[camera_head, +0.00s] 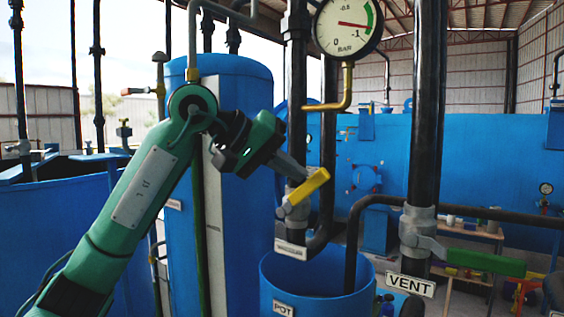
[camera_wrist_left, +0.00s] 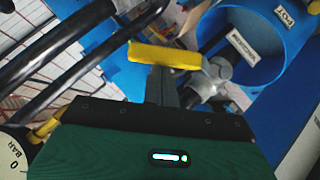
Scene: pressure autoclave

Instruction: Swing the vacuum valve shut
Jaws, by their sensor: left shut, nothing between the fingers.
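The vacuum valve has a yellow lever (camera_head: 309,186) on a grey body (camera_head: 296,212) on a dark vertical pipe. The lever slants up and to the right from the body. A small white label (camera_head: 290,249) hangs below it; it reads VACUUM in the left wrist view (camera_wrist_left: 242,45). My left gripper (camera_head: 298,178) is shut and empty, with its fingertips right at the lever. In the left wrist view the shut fingers (camera_wrist_left: 162,85) end at the yellow lever (camera_wrist_left: 165,55); I cannot tell whether they touch. My right gripper is not in view.
A round gauge (camera_head: 347,25) above has its red needle near -1. A blue pot (camera_head: 317,277) stands below the valve. A green-handled VENT valve (camera_head: 472,262) is at the right. Dark vertical pipes (camera_head: 427,110) and a blue tank (camera_head: 237,95) crowd the arm.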

